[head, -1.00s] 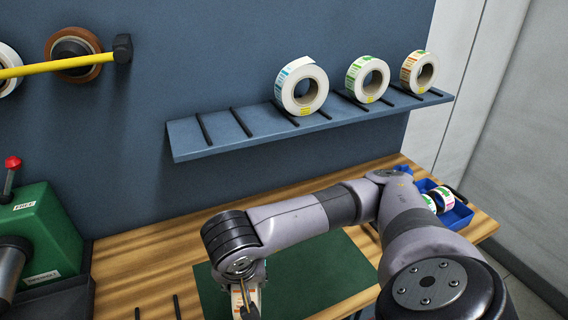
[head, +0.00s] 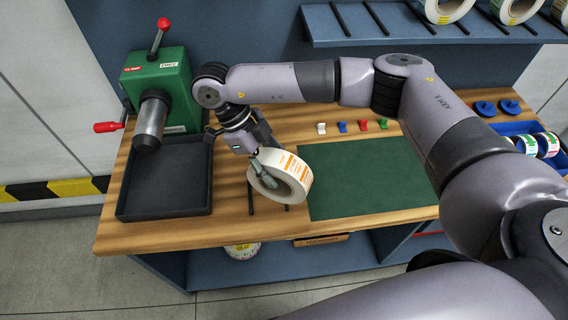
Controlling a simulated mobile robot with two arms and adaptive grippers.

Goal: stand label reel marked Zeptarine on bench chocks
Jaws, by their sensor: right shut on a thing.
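A white label reel with orange print (head: 299,172) is in my right gripper (head: 264,172). The gripper is shut on the reel's rim and side. The reel is tilted on edge over the bench chocks (head: 251,201), two thin black bars on the wooden bench left of the green mat. The reel hides part of the bars, and I cannot tell whether it touches them. Its name is too small to read. My left gripper is not in view.
A green machine (head: 158,90) with a grey spindle stands at left behind a black tray (head: 165,178). The green mat (head: 365,170) is clear. Small coloured clips (head: 342,127) lie behind it. A shelf (head: 390,25) holds several reels. A blue bin (head: 519,128) holds small reels at right.

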